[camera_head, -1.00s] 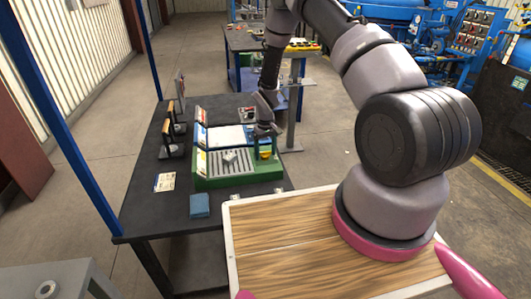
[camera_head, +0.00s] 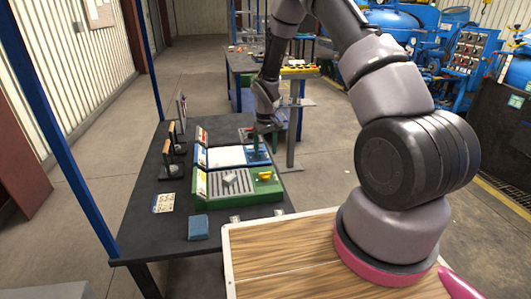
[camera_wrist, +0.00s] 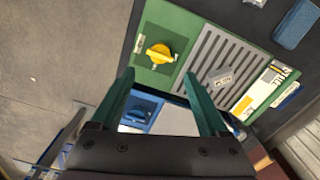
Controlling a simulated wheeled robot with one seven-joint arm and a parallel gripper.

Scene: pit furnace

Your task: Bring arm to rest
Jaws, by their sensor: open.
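My gripper (camera_wrist: 160,95) is open and empty. In the wrist view its two green fingers point down over a green tray (camera_wrist: 190,25), and a blue tray (camera_wrist: 138,110) shows between and behind the fingers. In the head view my gripper (camera_head: 268,150) hangs at the end of my bent arm, above the right end of the trays on the dark table (camera_head: 150,220). The green tray (camera_head: 205,203) is nearest, with a blue tray (camera_head: 205,156) behind it. My gripper appears apart from both.
A yellow knob (camera_wrist: 159,54) and a grey block (camera_wrist: 221,78) are on the green tray. Black stands with wooden handles (camera_head: 172,135) stand at the left. A blue post (camera_head: 60,130) rises beside the table.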

